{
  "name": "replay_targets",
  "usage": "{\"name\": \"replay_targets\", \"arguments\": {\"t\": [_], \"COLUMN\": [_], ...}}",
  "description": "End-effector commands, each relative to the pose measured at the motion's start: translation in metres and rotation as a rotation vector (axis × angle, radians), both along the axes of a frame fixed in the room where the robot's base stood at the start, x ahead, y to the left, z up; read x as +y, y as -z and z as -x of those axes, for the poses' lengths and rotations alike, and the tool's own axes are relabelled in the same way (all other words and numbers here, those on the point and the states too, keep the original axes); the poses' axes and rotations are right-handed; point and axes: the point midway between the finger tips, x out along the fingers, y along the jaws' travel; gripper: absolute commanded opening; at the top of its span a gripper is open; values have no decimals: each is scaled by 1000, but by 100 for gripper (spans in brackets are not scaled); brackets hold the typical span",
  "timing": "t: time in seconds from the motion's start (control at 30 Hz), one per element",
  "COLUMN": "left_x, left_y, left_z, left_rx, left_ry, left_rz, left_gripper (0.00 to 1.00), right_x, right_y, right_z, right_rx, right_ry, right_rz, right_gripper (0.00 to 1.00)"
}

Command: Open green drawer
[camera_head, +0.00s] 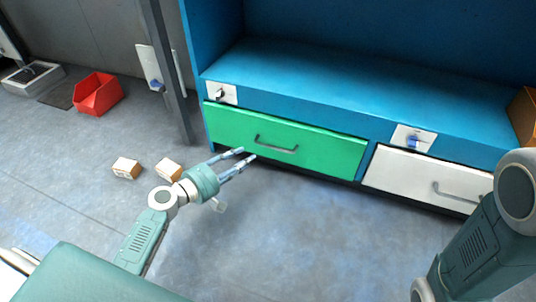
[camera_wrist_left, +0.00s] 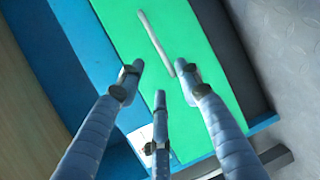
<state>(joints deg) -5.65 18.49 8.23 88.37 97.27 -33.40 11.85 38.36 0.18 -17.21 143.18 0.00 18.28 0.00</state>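The green drawer (camera_head: 225,125) is in the lower left of the blue cabinet (camera_head: 310,85), its front looking flush with the cabinet. A grey bar handle (camera_head: 277,147) runs across the front. My left gripper (camera_head: 245,155) is open and empty, its fingers pointing at the left end of the handle and apart from it. In the left wrist view, the gripper's three fingers (camera_wrist_left: 160,77) are spread below the handle (camera_wrist_left: 155,42), in front of the green drawer face (camera_wrist_left: 205,60). My right gripper is out of view; only part of the right arm shows at the right.
A white drawer (camera_head: 405,172) with its own handle is right of the green one. Two small cardboard boxes (camera_head: 126,168) (camera_head: 168,169) lie on the floor left of my gripper. A red bin (camera_head: 97,94) stands farther back left. The floor before the drawers is clear.

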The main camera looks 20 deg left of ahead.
Motion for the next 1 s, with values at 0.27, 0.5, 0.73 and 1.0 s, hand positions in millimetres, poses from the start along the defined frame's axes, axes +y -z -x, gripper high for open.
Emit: {"name": "replay_targets", "arguments": {"t": [0.27, 0.5, 0.73, 1.0], "left_x": [-19, -35, -43, -44], "left_y": [9, 17, 19, 18], "left_z": [-40, -77, -93, -94], "left_rx": [-3, -1, 1, 0], "left_ry": [2, 0, -1, 0], "left_rz": [-1, 0, -1, -1], "left_gripper": [35, 35, 35, 35], "right_x": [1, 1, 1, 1], "right_y": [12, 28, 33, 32], "right_z": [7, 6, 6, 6], "right_rx": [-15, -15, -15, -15], "right_ry": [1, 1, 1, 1], "right_rz": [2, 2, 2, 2], "right_gripper": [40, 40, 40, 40]}}
